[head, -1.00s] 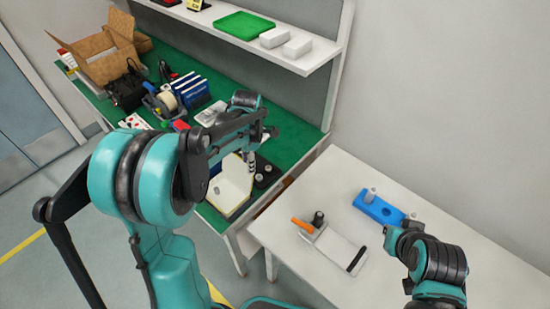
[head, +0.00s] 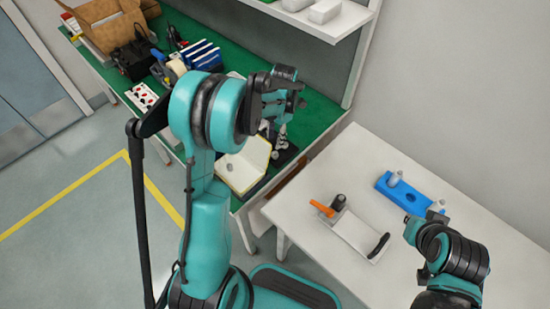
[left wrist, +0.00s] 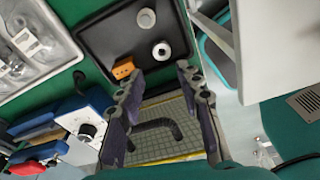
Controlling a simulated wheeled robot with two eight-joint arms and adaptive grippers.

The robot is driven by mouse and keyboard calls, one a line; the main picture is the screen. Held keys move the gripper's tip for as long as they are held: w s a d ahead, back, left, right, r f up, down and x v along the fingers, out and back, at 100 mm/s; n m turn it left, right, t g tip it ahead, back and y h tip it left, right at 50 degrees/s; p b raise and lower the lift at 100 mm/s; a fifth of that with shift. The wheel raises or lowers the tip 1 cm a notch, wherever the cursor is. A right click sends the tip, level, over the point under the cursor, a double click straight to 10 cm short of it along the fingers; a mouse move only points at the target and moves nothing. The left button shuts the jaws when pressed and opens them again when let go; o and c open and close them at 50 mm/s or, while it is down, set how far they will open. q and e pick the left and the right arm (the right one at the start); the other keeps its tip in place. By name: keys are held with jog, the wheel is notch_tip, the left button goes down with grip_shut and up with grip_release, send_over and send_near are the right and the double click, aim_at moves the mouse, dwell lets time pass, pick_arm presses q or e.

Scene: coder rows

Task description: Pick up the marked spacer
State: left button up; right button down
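My left gripper (head: 272,118) is above the green bench, over the black tray (head: 286,158). In the left wrist view its two fingers (left wrist: 160,76) stand apart with nothing between their tips. Beyond them, the black tray (left wrist: 105,40) holds two pale round spacers, one farther (left wrist: 146,18) and one nearer (left wrist: 161,51). I cannot make out a mark on either. An orange block (left wrist: 123,68) lies near the left fingertip. A cream open box (head: 245,168) beside the tray has a small grey round piece (head: 229,167) on it. My right gripper (head: 412,228) is beside the blue block; its fingers are unclear.
Blue boxes (head: 203,54), a cardboard box (head: 105,25) and a shelf (head: 315,18) stand behind.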

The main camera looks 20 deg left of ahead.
aim_at(275, 151)
pick_arm(q)
notch_tip(275, 151, down, 3)
jog(key=shift+s+r+b, duration=0.15)
jog(key=shift+b, duration=0.35)
notch_tip(275, 151, down, 5)
jog(key=b, duration=0.2)
jog(key=shift+d+b, duration=0.15)
jog(key=shift+b, duration=0.15)
jog(key=shift+s+r, duration=0.1)
jog(key=shift+r, duration=0.05)
jog(key=c, duration=0.7)
